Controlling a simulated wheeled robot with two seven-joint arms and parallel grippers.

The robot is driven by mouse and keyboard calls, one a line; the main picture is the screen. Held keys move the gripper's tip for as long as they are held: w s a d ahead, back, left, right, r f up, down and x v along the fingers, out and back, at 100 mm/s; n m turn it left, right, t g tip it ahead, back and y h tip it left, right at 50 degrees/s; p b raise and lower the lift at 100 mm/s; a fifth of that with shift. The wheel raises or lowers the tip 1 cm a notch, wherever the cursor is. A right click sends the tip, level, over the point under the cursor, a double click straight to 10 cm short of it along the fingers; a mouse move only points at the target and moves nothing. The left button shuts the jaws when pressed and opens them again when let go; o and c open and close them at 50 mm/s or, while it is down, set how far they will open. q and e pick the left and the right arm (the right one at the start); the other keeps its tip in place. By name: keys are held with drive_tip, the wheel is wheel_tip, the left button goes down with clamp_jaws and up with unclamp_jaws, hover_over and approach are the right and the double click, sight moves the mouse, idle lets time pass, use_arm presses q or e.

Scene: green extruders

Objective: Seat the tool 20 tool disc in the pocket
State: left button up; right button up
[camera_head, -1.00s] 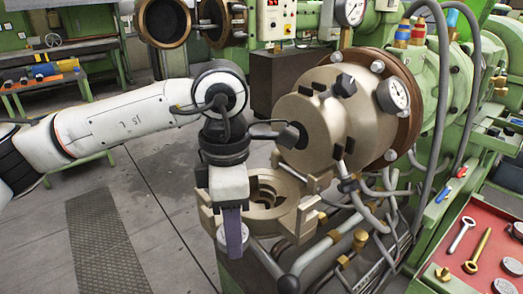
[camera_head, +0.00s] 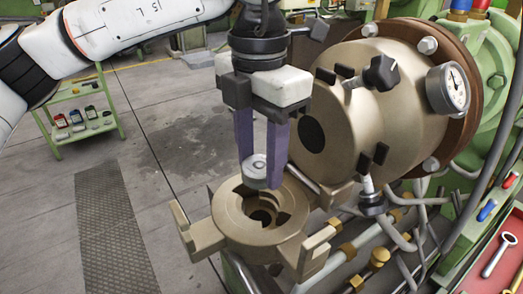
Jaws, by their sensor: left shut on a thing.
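The tool disc (camera_head: 257,170) is a small silver-grey round piece with a ringed top face. My left gripper (camera_head: 260,168) points down, with its two purple fingers shut on the disc. The disc is over the back part of a tan ring-shaped holder (camera_head: 232,217), whose pocket (camera_head: 262,212) is a dark stepped hole in the middle. Part of the disc's lower edge overlaps the pocket in the picture; I cannot tell the exact height between them. My right gripper is not in view.
A large tan extruder head (camera_head: 385,110) with a gauge (camera_head: 448,88) and dark knobs stands close to the right of my left gripper. Pipes run below it. A red tray (camera_head: 490,265) with wrenches is at the lower right.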

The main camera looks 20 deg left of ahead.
use_arm(q)
drive_tip(key=shift+f, duration=0.6)
drive_tip(key=shift+f+b, duration=0.85)
drive_tip(key=shift+f, duration=0.05)
drive_tip(key=shift+w+f+b, duration=0.1)
drive_tip(key=shift+f+b, duration=0.85)
drive_tip(key=shift+f, duration=0.25)
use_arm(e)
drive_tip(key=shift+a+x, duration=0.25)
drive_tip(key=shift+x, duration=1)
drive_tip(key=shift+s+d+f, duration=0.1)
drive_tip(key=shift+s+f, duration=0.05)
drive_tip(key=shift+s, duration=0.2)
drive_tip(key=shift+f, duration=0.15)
use_arm(q)
drive_tip(key=shift+f+b, duration=0.2)
drive_tip(key=shift+b, duration=0.1)
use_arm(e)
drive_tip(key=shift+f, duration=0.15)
use_arm(q)
drive_tip(key=shift+f+b, duration=0.6)
drive_tip(key=shift+f, duration=0.35)
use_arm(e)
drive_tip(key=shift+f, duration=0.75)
